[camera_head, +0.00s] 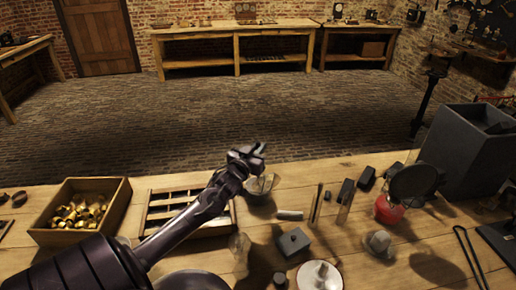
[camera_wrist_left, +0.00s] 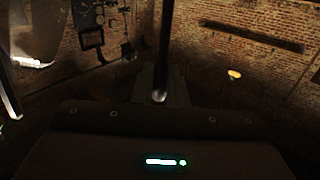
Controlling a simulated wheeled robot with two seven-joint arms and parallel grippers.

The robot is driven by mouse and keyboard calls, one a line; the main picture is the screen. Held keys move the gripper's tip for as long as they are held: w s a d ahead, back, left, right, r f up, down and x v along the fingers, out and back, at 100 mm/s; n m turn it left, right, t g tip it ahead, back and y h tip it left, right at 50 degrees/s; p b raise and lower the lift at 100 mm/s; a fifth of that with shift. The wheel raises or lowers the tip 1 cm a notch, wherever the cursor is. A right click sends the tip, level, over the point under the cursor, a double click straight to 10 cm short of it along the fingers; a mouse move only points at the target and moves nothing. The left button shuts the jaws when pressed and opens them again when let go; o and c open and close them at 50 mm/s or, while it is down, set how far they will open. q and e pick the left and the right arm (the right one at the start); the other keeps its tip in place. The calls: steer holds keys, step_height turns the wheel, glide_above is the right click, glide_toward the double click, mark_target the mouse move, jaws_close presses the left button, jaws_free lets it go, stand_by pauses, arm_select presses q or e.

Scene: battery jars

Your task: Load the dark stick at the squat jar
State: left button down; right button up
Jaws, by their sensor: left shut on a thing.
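My left gripper (camera_head: 250,155) reaches in from the lower left and is above the table's far edge. In the left wrist view a dark stick (camera_wrist_left: 164,45) stands out straight from between the jaws, with a pale end near them. In the head view the stick is too small and dark to tell from the gripper. A low, wide, glassy vessel (camera_head: 262,190) stands just below and right of the gripper, partly covered by it; it may be the squat jar. Its contents are unclear. My right gripper is not in view.
A wooden box of brass pieces (camera_head: 122,200) and a slatted wooden rack (camera_head: 150,208) lie left. A grey block (camera_head: 293,242), a white lid (camera_head: 319,275), a thin dark rod (camera_head: 316,203) and a red container (camera_head: 388,211) lie right. A large grey bin (camera_head: 462,150) stands at far right.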

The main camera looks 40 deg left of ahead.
arm_select(q)
steer(key=shift+f, duration=0.15)
stand_by(0.3)
steer(key=shift+f+b, duration=0.3)
steer(key=shift+f, duration=0.35)
stand_by(0.6)
step_height(320, 180, up, 3)
steer(key=shift+f+p, duration=0.1)
steer(key=shift+p, duration=1.15)
step_height(320, 180, up, 4)
steer(key=p, duration=0.4)
steer(key=shift+r, duration=0.25)
